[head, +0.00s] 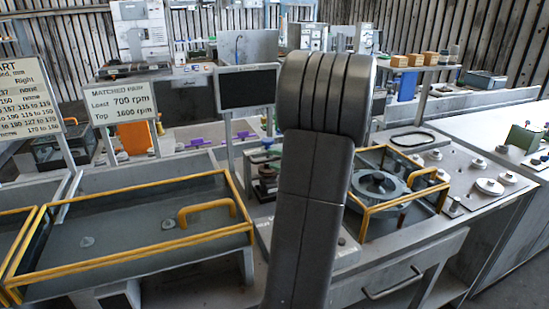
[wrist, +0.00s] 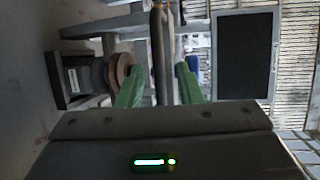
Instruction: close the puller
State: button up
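My gripper (wrist: 160,82) shows in the wrist view as two green fingers standing apart, with a dark bar (wrist: 161,45) in the gap between them. I cannot tell whether either finger touches the bar, or whether the bar belongs to the puller. A device with a dark frame and brown round discs (wrist: 118,68) lies left of the fingers; it may be the puller. In the head view a small dark red and green device (head: 265,178), possibly the same one, stands on the bench, partly hidden by my arm. My gripper is hidden there.
A black screen (head: 248,88) stands behind the bench and shows in the wrist view (wrist: 243,55). A yellow-edged lid with a handle (head: 207,212) lies left. A yellow-framed round housing (head: 378,185) stands right of my arm. A sign (head: 122,103) stands at the back left.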

aim_at(265, 147)
jog(key=shift+w+a+f, duration=0.1)
jog(key=shift+w+a, duration=0.2)
jog(key=shift+a, duration=0.05)
jog(key=shift+c, duration=0.2)
grip_shut()
jog(key=w+a, duration=0.1)
jog(key=w, duration=0.1)
jog(key=w+a+b, duration=0.1)
jog(key=w, duration=0.2)
jog(key=w+a+b, duration=0.1)
jog(key=w, duration=0.2)
jog(key=shift+a, duration=0.1)
jog(key=shift+o, duration=0.2)
grip_release()
jog(key=b+v, duration=0.2)
jog(key=v, duration=1.2)
